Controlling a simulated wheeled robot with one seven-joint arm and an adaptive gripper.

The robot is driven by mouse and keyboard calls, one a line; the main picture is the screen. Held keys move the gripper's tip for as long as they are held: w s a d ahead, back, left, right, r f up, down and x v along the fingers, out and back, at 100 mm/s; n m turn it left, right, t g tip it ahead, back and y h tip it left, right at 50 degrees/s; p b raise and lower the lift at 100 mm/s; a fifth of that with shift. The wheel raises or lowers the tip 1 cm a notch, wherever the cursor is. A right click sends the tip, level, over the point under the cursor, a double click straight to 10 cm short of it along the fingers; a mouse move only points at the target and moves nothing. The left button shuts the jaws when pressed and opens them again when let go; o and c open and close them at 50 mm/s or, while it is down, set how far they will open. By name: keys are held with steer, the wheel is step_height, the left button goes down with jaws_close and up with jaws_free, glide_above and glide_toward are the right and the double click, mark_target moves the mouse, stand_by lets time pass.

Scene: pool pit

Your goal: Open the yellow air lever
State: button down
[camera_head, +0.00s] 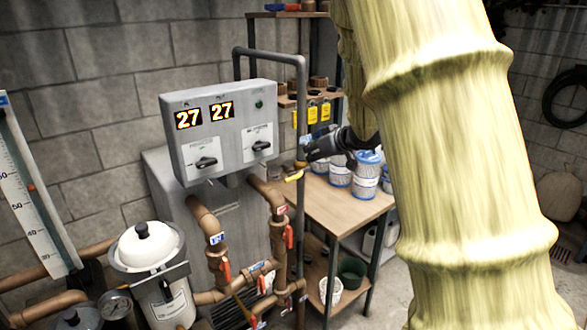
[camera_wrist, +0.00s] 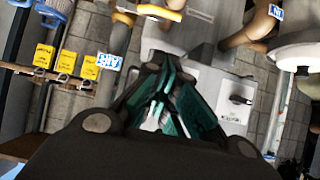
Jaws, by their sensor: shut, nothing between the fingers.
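The yellow air lever (camera_head: 294,177) sits on the grey vertical pipe right of the control box, sticking out to the left of the pipe. It also shows at the top edge of the wrist view (camera_wrist: 160,12). My gripper (camera_head: 308,153) is close above and right of the lever, beside the pipe, and looks apart from it. In the wrist view my gripper (camera_wrist: 167,92) has its teal-padded fingers drawn together with nothing held, and the lever lies beyond them. A blue-and-white tag (camera_wrist: 109,62) is on the pipe. My arm hides part of the right side.
The grey control box (camera_head: 222,130) with two dark knobs stands left of the pipe. Red-handled valves (camera_head: 288,237) and brown pipes are below. A wooden table (camera_head: 345,207) with several tubs (camera_head: 366,178) stands to the right. Yellow tags (camera_head: 312,112) hang behind.

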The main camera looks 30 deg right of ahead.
steer(key=p, duration=0.3)
glide_above(298, 175)
steer(key=s+a, duration=0.2)
steer(key=a, duration=0.1)
step_height(298, 175, down, 5)
steer(key=f, duration=0.1)
steer(key=f+p, duration=0.1)
steer(key=f, duration=0.2)
steer(key=shift+w+d+f, duration=0.1)
steer(key=shift+w+f, duration=0.15)
steer(key=shift+w, duration=0.05)
steer(key=shift+f+h+b, duration=0.25)
steer(key=shift+h+b, duration=0.05)
steer(key=shift+b, duration=0.1)
